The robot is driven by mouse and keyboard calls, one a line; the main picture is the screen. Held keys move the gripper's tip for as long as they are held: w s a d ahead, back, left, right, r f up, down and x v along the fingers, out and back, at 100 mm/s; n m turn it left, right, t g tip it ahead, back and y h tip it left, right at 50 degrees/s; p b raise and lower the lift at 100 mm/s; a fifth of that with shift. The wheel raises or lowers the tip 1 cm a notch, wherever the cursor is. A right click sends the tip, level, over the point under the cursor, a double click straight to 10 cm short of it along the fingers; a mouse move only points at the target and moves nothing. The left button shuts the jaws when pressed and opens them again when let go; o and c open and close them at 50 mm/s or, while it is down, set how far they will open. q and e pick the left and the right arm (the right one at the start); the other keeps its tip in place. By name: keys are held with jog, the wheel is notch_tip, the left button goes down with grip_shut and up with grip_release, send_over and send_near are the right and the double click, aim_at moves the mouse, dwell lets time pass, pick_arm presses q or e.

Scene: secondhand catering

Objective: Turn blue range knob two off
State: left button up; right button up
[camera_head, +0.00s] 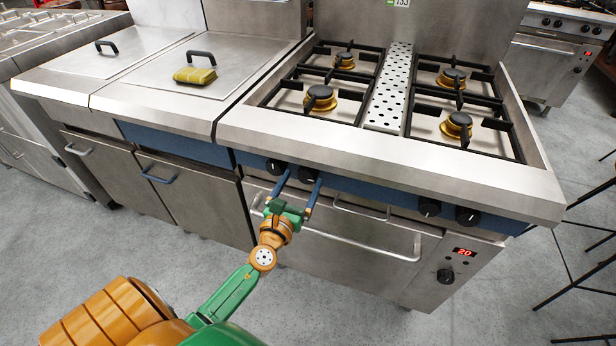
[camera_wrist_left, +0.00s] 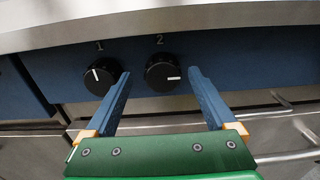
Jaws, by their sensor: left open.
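The blue range knob two (camera_head: 307,174) is a round black knob on the blue front panel of the range. In the left wrist view knob two (camera_wrist_left: 162,73) sits under a "2", and its white pointer lies roughly level, toward the right. My left gripper (camera_head: 303,178) is open, with one blue finger on each side of knob two. In the left wrist view, the fingertips of the left gripper (camera_wrist_left: 159,72) flank the knob with visible gaps. I cannot tell how far the tips reach along its depth. My right gripper is not in view.
Knob one (camera_wrist_left: 100,77) is just left of the left finger, its pointer nearly upright. Two more black knobs (camera_head: 429,207) are further right on the panel. The oven handle (camera_head: 360,240) runs below the panel. A yellow-green folded cloth (camera_head: 195,75) lies on a lid at left.

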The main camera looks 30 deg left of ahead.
pick_arm(q)
jog(key=shift+x, duration=1.1)
jog(key=shift+d, duration=0.15)
jog(key=c, duration=1.4)
